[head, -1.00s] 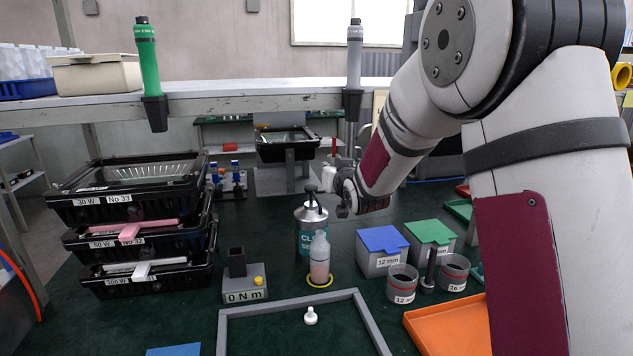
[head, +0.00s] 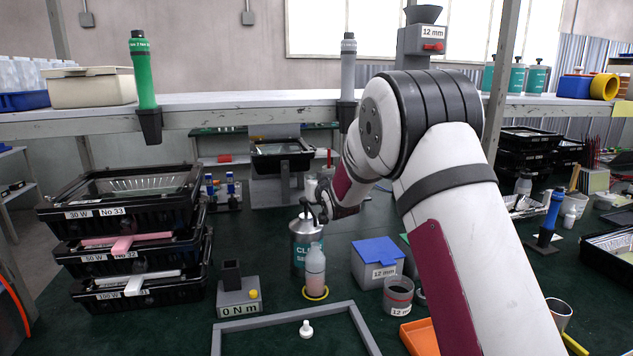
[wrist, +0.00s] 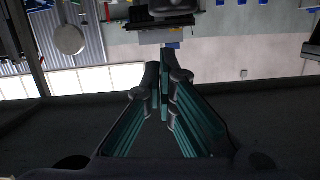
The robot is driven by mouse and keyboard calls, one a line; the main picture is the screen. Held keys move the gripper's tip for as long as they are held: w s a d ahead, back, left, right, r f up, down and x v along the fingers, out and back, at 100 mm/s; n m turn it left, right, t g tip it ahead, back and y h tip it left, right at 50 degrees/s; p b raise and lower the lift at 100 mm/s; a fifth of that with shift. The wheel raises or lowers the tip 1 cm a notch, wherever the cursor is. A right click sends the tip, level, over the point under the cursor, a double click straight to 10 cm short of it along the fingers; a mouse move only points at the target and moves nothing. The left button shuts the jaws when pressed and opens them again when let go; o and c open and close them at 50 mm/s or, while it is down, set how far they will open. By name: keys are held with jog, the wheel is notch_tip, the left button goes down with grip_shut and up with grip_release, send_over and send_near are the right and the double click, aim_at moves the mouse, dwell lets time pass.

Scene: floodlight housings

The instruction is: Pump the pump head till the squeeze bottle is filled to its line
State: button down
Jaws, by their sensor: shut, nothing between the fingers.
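The grey pump can (head: 301,262) with a teal label stands on the green bench. Its dark pump head is mostly hidden by my gripper (head: 317,213), which is at the can's top. I cannot tell whether they touch. The squeeze bottle (head: 315,264), translucent with pinkish contents, stands upright just in front of the can on a yellow ring (head: 316,293). Its fill line is too small to make out. In the wrist view my gripper (wrist: 163,72) has its teal-lined fingers together at the tips, with nothing between them; neither can nor bottle is recognisable there.
A white cap (head: 306,328) lies inside a grey frame (head: 230,335) in front. The 0 N m block (head: 238,297) stands left, and stacked black trays (head: 125,232) farther left. A blue-lidded box (head: 377,262) and a grey cup (head: 398,294) stand right of the bottle.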

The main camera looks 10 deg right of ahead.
notch_tip(320, 180, down, 2)
jog(key=shift+a+f, duration=0.1)
jog(key=shift+a, duration=0.05)
dwell(0.4)
jog(key=shift+f+b, duration=0.95)
jog(key=shift+f, duration=0.3)
jog(key=s+r+p, duration=0.1)
jog(key=s+r, duration=0.5)
jog(key=s, duration=0.4)
jog(key=shift+d+r, duration=0.2)
jog(key=shift+d, duration=0.15)
dwell(0.4)
